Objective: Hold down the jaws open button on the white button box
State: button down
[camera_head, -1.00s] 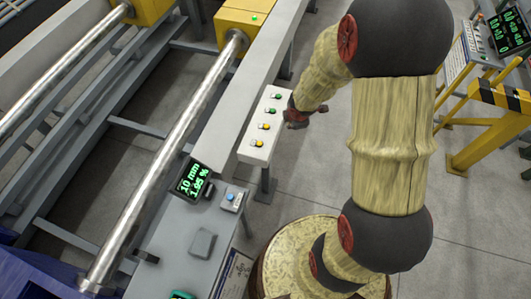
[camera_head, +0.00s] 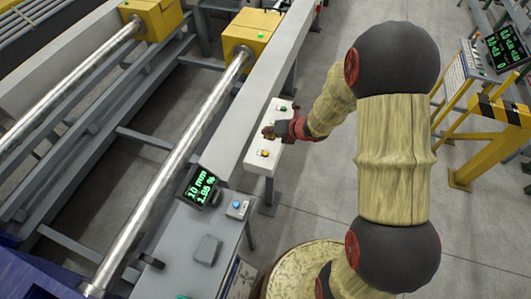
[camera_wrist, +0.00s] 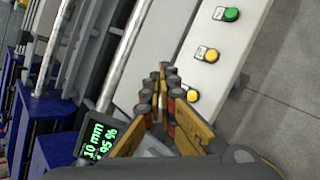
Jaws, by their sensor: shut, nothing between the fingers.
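The white button box (camera_head: 254,161) stands along the side of the grey rail. In the head view a green button (camera_head: 283,108) shows at its far end and a yellow button (camera_head: 264,153) at its near end; my arm hides the ones between. The wrist view shows a green button (camera_wrist: 231,14), a yellow button (camera_wrist: 212,54) and another yellow button (camera_wrist: 193,95), partly beside my fingers. Button labels are too small to read. My gripper (camera_head: 268,132) is shut and empty over the box's left edge; its fingertips (camera_wrist: 164,72) also show in the wrist view. Contact cannot be told.
A polished bar (camera_head: 175,160) runs left of the rail. A yellow-black post (camera_head: 480,145) stands right; floor between is clear.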

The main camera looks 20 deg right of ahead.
jog(key=b, duration=0.6)
send_over(267, 152)
notch_tip(267, 152, down, 8)
jog(key=shift+w+d+r, duration=0.1)
jog(key=shift+f+b, duration=0.5)
jog(key=shift+b, duration=0.1)
jog(key=shift+f, duration=0.1)
dwell(0.8)
jog(key=shift+f+b, duration=0.3)
jog(key=shift+b, duration=0.25)
jog(key=shift+f+b, duration=0.5)
dwell(1.7)
jog(key=shift+r, duration=0.15)
jog(key=shift+r+p, duration=0.6)
jog(key=shift+r, duration=0.2)
